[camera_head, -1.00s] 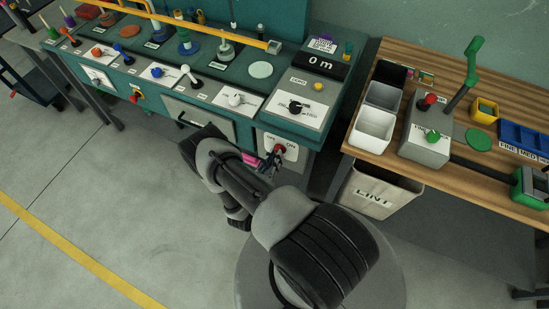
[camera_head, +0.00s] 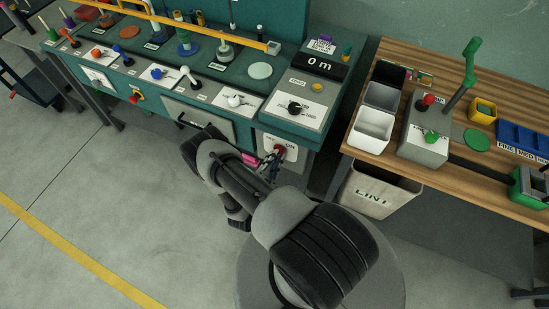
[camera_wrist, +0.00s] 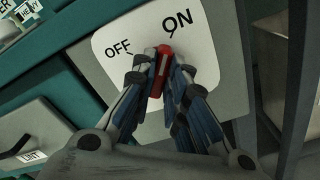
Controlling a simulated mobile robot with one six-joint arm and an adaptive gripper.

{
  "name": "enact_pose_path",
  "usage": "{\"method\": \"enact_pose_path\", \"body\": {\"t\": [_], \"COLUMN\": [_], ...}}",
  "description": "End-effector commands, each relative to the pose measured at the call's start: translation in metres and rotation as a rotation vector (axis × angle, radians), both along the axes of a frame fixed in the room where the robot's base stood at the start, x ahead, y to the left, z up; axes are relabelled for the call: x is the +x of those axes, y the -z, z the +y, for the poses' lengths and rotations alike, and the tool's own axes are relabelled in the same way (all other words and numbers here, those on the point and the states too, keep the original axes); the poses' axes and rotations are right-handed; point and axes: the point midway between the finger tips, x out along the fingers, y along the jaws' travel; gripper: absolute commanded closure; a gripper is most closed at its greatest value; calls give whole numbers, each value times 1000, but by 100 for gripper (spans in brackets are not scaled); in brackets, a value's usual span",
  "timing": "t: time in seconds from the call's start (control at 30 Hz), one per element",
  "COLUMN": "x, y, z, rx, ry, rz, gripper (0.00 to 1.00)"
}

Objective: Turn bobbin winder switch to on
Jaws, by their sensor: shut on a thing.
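The bobbin winder switch is a red lever (camera_wrist: 162,72) with a white line along it. It sits on a white plate (camera_wrist: 205,48) marked OFF at left and ON at upper right. In the wrist view the lever's upper end points up, roughly toward the mark under ON. My gripper (camera_wrist: 160,80) is shut on the lever, one finger on each side. In the head view my gripper (camera_head: 271,160) is at the switch plate (camera_head: 290,152) on the front of the teal bench, and the fingers hide part of the lever and lettering.
The teal bench (camera_head: 205,80) carries other knobs and levers above the switch. A lint bin (camera_head: 376,192) stands to the right under the wooden table (camera_head: 430,65). The grey floor (camera_head: 90,200) at left is clear.

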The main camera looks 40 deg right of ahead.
Motion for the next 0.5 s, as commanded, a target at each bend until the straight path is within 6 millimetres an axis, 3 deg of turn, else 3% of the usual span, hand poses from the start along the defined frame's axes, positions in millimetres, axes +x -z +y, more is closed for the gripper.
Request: {"method": "enact_pose_path", "body": {"t": [0.5], "x": [0], "y": [0], "z": [0], "rx": [58], "ry": [0], "rz": [-140], "gripper": [100]}}
